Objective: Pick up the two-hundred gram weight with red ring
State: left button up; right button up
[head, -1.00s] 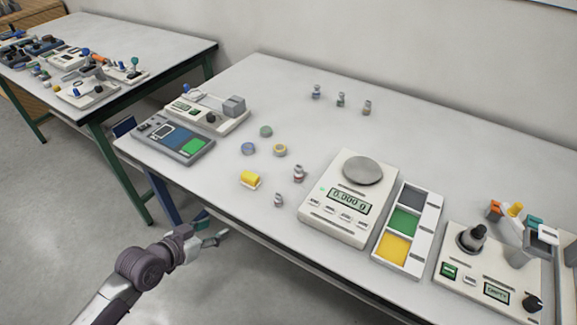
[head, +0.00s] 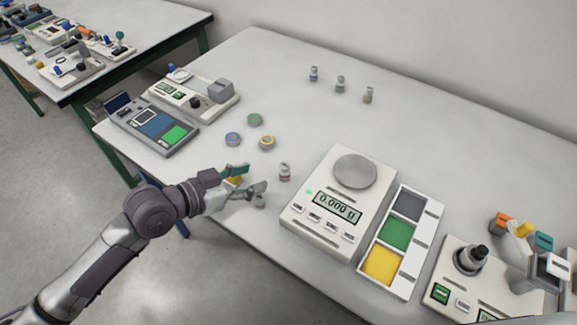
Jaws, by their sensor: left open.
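A small metal weight with a red ring (head: 285,172) stands upright on the table, left of the scale. Another small metal weight (head: 259,201) stands nearer the front edge, partly covered by my left gripper. My left gripper (head: 250,178) is open and empty, its fingers pointing right toward the red-ringed weight and short of it. Three more weights stand at the back: one with a blue ring (head: 313,74), one with a greenish ring (head: 340,83) and a greyish one (head: 368,95). My right gripper does not show.
A scale (head: 325,220) reading 0.000 g and a tray with grey, green and yellow compartments (head: 407,270) stand to the right. The table's back middle is clear.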

aim_at(283, 166)
pick_arm(q)
jog(key=x, duration=0.4)
jog(key=shift+w+d, duration=0.25)
jog(key=shift+d, duration=0.05)
jog(key=shift+w+d+f, duration=0.2)
jog(key=shift+d+f, duration=0.05)
jog(key=shift+d, duration=0.05)
jog(key=shift+w+d+f+p, duration=0.1)
jog(key=shift+w+d+p, duration=0.2)
jog(key=shift+w+d, duration=0.1)
jog(key=x, duration=0.4)
jog(key=shift+w+d+f, duration=0.1)
jog(key=shift+w, duration=0.15)
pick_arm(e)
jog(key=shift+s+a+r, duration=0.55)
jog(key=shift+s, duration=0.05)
pick_arm(q)
jog(key=shift+c, duration=0.2)
grip_shut()
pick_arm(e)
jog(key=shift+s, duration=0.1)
